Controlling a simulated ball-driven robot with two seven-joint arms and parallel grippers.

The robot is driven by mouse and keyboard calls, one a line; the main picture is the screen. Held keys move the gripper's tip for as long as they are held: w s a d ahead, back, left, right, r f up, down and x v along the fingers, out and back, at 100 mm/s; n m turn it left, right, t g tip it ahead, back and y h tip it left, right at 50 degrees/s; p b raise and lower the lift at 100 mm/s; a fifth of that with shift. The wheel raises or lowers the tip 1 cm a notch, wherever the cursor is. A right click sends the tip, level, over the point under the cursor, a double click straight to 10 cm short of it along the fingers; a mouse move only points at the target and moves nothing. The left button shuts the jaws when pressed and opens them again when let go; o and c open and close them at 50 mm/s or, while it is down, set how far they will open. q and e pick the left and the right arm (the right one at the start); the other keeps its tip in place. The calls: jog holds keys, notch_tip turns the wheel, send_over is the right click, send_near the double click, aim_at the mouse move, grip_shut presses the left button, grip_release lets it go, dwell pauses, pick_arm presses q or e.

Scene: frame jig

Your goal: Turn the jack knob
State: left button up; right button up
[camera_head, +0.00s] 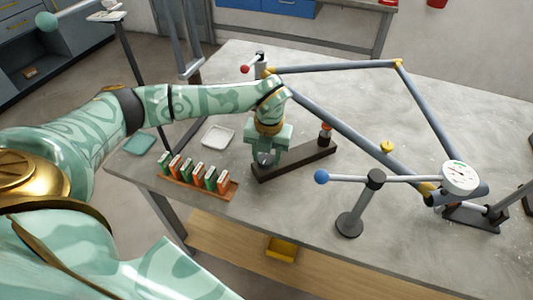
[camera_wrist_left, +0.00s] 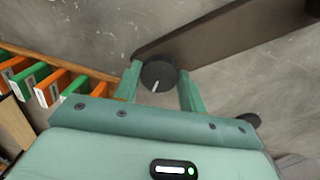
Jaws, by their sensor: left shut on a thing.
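The jack is a dark bar (camera_head: 300,162) lying on the grey table, with a post (camera_head: 325,132) with a red band at its far right end. The jack knob (camera_wrist_left: 158,76) is a dark round knob with a white pointer line, at the bar's near left end. My left gripper (camera_head: 265,157) reaches down over that end. In the left wrist view its two green fingers (camera_wrist_left: 160,88) stand on either side of the knob, shut on it. The pointer slants toward the lower left in that view. My right gripper is not in view.
A rack of green and orange blocks (camera_head: 197,177) stands left of the jack, near a white tray (camera_head: 218,136). A stand with a blue ball (camera_head: 321,177) is at the right.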

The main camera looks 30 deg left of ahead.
pick_arm(q)
jog(key=m+p, duration=0.2)
jog(key=shift+r+m, duration=0.25)
jog(key=shift+m, duration=0.05)
jog(key=m+p, duration=0.2)
jog(key=shift+m, duration=0.3)
jog(key=m+p, duration=0.2)
jog(key=m, duration=0.1)
jog(key=shift+m, duration=0.3)
jog(key=m+p, duration=0.2)
jog(key=m, duration=0.1)
jog(key=shift+m+t, duration=0.3)
jog(key=shift+m, duration=0.1)
jog(key=m+p, duration=0.1)
jog(key=m, duration=0.1)
jog(key=shift+m, duration=0.3)
jog(key=m+p, duration=0.1)
jog(key=m, duration=0.2)
jog(key=shift+f+m, duration=0.1)
jog(key=shift+m, duration=0.2)
jog(key=m+p, duration=0.1)
jog(key=m, duration=0.5)
jog(key=shift+h, duration=0.3)
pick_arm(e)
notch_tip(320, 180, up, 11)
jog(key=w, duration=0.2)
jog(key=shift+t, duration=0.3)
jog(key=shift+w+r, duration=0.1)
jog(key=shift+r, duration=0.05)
